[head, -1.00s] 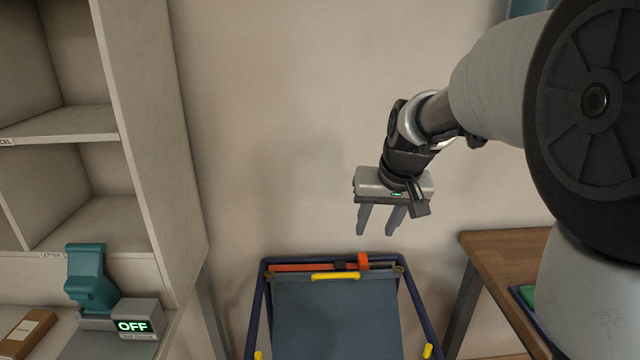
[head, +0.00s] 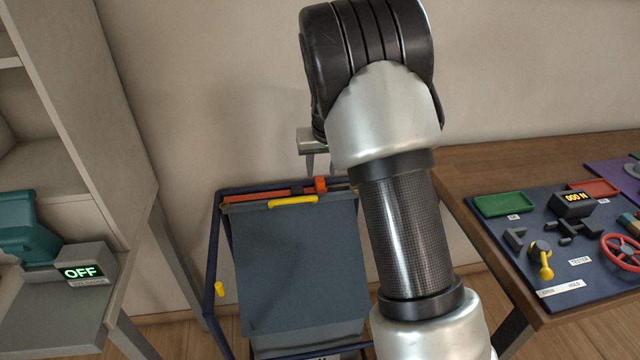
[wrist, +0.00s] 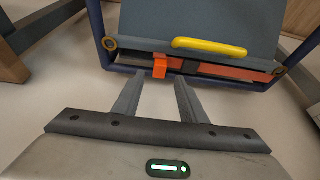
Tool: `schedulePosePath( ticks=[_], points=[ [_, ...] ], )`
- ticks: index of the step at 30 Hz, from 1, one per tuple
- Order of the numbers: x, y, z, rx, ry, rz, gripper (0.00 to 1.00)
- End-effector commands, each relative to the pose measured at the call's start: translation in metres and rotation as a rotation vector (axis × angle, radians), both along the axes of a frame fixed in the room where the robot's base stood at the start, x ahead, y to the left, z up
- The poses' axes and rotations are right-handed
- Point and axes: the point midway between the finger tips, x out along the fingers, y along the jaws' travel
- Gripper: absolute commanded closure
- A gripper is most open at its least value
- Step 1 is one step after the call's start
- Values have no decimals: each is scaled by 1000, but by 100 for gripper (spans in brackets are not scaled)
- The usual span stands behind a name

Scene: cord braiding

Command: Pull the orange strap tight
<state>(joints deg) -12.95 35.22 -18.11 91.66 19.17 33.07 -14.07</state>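The orange strap (head: 250,195) runs along the top bar at the back of a blue frame. It passes through a dark buckle and ends at a brighter orange tab (head: 320,184). In the wrist view the strap (wrist: 228,73) stretches right of the buckle (wrist: 190,67), and the tab (wrist: 160,68) hangs left of it. My gripper shows in the wrist view (wrist: 157,80), open and empty, with its fingers apart. The tab lies just beyond the fingertips, and I see no contact. In the head view my arm hides part of the gripper and the bar's right end.
A grey-blue panel (head: 295,265) with a yellow handle (head: 293,202) hangs in the frame. At right, a wooden table (head: 500,160) carries a blue board with trays, a display and a red wheel. A scale reading OFF (head: 80,272) stands at left by the shelf.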

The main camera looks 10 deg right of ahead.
Motion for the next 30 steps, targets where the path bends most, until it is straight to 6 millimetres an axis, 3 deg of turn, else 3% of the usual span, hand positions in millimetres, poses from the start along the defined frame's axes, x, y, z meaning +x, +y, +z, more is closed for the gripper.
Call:
schedulePosePath(
  ticks=[1, 3, 9, 23, 30],
  points=[
    [4, -1, -15, -2, 4, -1, 62],
    [10, -1, -27, -2, 2, 0, 62],
    [21, -1, -53, -1, 2, 0, 62],
    [26, 0, -63, 0, 0, 1, 62],
    [26, 0, -63, 0, 0, 0, 100]
  ],
)
